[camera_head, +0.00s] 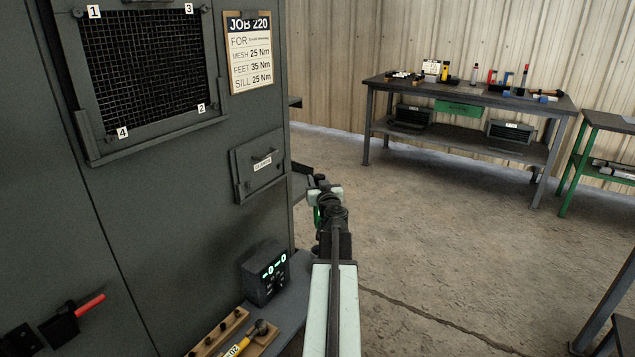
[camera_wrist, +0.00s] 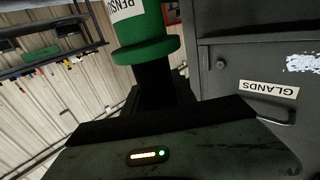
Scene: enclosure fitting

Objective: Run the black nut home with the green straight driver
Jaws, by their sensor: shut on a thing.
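My gripper (camera_head: 324,196) is out in front of the grey cabinet, right of its small door. It is shut on a green tool, seen in the wrist view as a green cylinder (camera_wrist: 146,32) with a flange and a partly readable white label. I take this as the green straight driver; its working end is out of view. In the head view only a little green shows beside the gripper. The mesh panel (camera_head: 150,62) has dark fasteners at its corners, by tags 1 to 4. I cannot tell which, if any, is the black nut.
A job card (camera_head: 250,52) hangs beside the mesh. The small door (camera_head: 258,165) is labelled GLANDS. A tool bench (camera_head: 470,95) stands behind; the floor between is clear.

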